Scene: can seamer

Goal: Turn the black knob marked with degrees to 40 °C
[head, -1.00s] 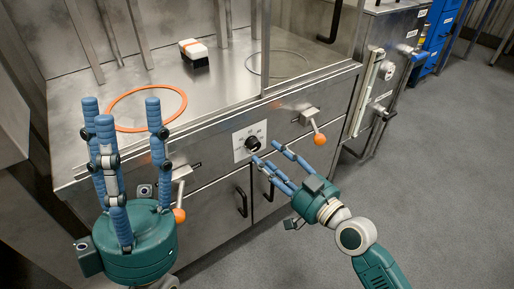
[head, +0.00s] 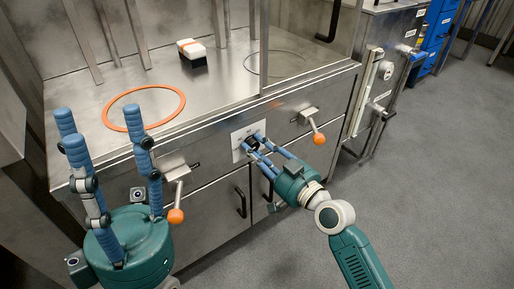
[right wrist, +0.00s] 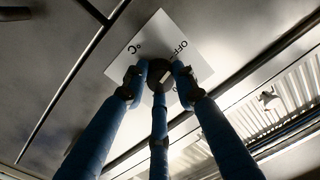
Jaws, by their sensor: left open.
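The black knob (head: 252,143) sits on a white dial plate (head: 236,155) on the front of the steel machine. In the right wrist view the knob (right wrist: 158,70) is dark and partly hidden by my fingers; "°C" and "OFF" show on the plate (right wrist: 150,38). The other markings and the knob's exact setting cannot be read. My right gripper (head: 257,151) has its three fingers closed in around the knob, and the fingertips (right wrist: 160,76) appear to touch its sides. My left gripper (head: 108,140) is open and empty, fingers upward, in front of the machine's left part.
Two orange-tipped levers, one left (head: 175,215) and one right (head: 319,138), stick out beside the plate. An orange ring (head: 144,127) and a white-and-black block (head: 192,52) are on the steel top. Door handles (head: 240,202) lie below the plate. The floor at right is clear.

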